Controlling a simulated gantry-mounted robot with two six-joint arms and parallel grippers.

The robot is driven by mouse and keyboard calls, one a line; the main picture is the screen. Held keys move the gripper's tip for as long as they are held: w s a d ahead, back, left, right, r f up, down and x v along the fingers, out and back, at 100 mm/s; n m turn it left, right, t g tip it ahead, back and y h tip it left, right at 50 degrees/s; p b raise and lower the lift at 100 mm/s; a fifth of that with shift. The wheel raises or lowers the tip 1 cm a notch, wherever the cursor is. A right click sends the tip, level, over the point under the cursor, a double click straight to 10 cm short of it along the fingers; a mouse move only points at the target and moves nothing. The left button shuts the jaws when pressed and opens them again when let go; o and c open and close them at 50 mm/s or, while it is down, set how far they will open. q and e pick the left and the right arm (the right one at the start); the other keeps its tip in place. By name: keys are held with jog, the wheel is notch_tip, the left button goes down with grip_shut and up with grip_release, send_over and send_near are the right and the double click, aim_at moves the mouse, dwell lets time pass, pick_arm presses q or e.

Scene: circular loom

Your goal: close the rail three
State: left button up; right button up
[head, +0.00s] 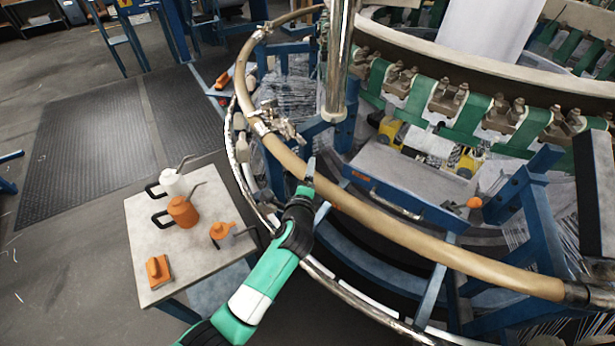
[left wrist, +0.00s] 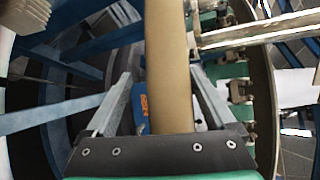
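A tan curved rail (head: 420,243) runs around the loom from upper left to lower right in the head view. A metal joint with a fitting (head: 280,124) sits on it at the left. I cannot tell which section is rail three. My left gripper (head: 309,172) is at the rail's front left section. In the left wrist view the tan rail (left wrist: 170,65) passes between the two fingers of my left gripper (left wrist: 160,78), with gaps visible on both sides, so it is open around or over the rail. My right gripper is not in view.
A small table (head: 145,238) at left holds orange and white oil cans and other orange items. A vertical metal post (head: 340,65) stands behind the rail. Blue frame beams (head: 535,205) and the green-banded loom ring (head: 475,120) lie inside the rail.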

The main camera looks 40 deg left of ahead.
pick_arm(q)
jog(key=shift+s+r, duration=0.1)
jog(key=shift+s+d+r+p, duration=0.2)
jog(key=shift+s+p, duration=0.05)
jog(key=shift+p, duration=0.15)
jog(key=p+v, duration=0.4)
jog(key=v, duration=0.6)
jog(key=shift+s+d, duration=0.2)
jog(key=shift+s, duration=0.15)
jog(key=shift+f, duration=0.1)
